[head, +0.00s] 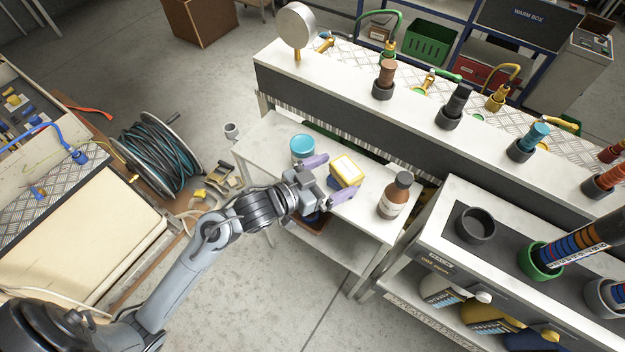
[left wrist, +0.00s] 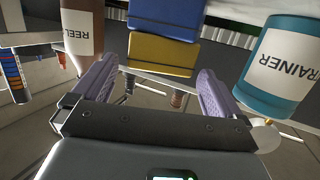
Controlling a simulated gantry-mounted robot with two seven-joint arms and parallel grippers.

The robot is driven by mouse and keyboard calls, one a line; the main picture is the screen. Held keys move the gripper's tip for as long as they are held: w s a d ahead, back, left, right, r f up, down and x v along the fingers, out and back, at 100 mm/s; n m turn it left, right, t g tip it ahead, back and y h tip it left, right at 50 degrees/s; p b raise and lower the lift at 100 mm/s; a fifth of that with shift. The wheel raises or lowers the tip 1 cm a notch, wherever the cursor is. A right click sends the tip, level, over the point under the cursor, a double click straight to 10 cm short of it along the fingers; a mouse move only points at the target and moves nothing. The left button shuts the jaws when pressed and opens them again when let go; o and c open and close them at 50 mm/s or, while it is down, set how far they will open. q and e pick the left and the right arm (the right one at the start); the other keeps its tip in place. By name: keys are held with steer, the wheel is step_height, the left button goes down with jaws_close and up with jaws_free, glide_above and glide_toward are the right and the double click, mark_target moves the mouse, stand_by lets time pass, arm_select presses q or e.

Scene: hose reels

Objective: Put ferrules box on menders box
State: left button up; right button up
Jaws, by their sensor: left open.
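A yellow box with a pale top (head: 346,167) is on the small white table; it also shows in the left wrist view (left wrist: 160,54). A blue box (left wrist: 165,18) adjoins it there; the picture is upside down, so the yellow box appears to sit on top of the blue one. I can read no label on either, so I cannot tell which is ferrules and which is menders. My left gripper (head: 338,177) is open, its purple fingers to either side of the yellow box; the left wrist view shows its fingers (left wrist: 155,75) spread. My right gripper is not in view.
On the small table (head: 270,137), a blue can (head: 302,148) stands close to one finger and a brown bottle (head: 395,195) beyond the other. A long raised bench (head: 330,85) with fittings runs behind. A shelf unit (head: 440,215) with cups stands at right.

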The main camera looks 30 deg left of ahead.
arm_select(q)
steer(key=s+a+f+n+g+y, duration=0.1)
steer(key=s+f+g+y, duration=0.2)
steer(key=s, duration=0.8)
steer(key=s+a+f+n+g+y, duration=0.1)
steer(key=s+a+f+g+y, duration=0.1)
steer(key=s+f+g, duration=0.6)
steer(key=s+f+y, duration=0.1)
steer(key=s+f, duration=0.1)
steer(key=s, duration=0.2)
steer(key=shift+a+f+n+p, duration=0.25)
steer(key=shift+f+n+p, duration=0.05)
steer(key=shift+f+p, duration=0.1)
steer(key=shift+r, duration=0.1)
